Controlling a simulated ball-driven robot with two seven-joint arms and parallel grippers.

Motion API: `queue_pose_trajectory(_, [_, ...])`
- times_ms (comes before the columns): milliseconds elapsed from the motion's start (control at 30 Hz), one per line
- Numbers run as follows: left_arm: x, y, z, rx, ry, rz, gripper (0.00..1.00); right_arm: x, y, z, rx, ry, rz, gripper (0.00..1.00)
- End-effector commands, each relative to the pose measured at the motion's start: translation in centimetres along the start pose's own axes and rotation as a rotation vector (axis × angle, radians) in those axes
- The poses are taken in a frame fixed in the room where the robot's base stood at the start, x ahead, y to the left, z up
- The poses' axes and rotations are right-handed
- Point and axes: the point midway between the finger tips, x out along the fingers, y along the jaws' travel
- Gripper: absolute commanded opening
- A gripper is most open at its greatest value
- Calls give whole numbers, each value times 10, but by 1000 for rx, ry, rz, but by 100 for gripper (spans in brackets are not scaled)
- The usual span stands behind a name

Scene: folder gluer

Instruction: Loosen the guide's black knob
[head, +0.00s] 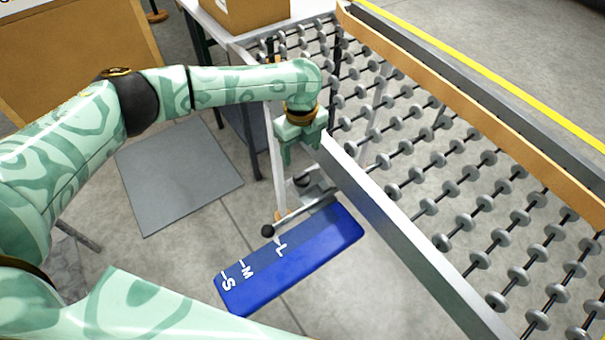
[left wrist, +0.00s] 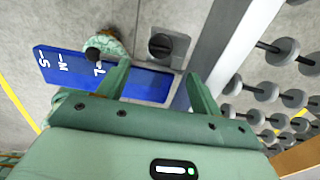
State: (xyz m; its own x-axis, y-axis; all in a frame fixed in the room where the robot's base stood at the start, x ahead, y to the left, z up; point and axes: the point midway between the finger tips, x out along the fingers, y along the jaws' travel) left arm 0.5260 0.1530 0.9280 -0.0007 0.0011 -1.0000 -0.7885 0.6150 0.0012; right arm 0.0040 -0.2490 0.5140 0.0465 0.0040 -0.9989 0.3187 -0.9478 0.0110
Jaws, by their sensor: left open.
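The guide (head: 318,196) is a grey metal bracket beside the roller conveyor's side rail, above a blue scale plate (head: 335,236) marked S, M and L. Its black knob (head: 302,180) sits on top of a grey block and also shows in the left wrist view (left wrist: 160,45), round with a raised grip bar. A rod with a black ball end (head: 267,230) reaches out near the L mark. My left gripper (head: 303,152) is open and empty above the knob. In the left wrist view, the knob appears just beyond and between its fingertips (left wrist: 157,70), apart from them. My right gripper is out of view.
The conveyor's metal side rail (head: 400,225) runs close to the right of the knob, with rows of skate wheels (head: 430,165) beyond it. A cardboard box (head: 245,14) stands on a table at the back. A flat grey plate (head: 180,175) lies on the floor at left.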

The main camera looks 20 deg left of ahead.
Motion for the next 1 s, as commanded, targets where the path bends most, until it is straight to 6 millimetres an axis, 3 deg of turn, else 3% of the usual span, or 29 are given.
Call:
queue_pose_trajectory(33, [20,1,-1,0,2,6,66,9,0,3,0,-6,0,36])
queue_pose_trajectory(200, [62,0,-1,-1,2,4,66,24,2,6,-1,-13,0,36])
queue_pose_trajectory(400, [93,0,-1,0,1,1,66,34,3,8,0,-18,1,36])
queue_pose_trajectory(833, [103,0,-1,-1,0,-1,66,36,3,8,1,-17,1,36])
queue_pose_trajectory(867, [103,0,-1,-1,0,-1,60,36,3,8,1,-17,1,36])
queue_pose_trajectory(1000, [103,0,-1,-1,0,-1,21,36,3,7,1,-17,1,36])
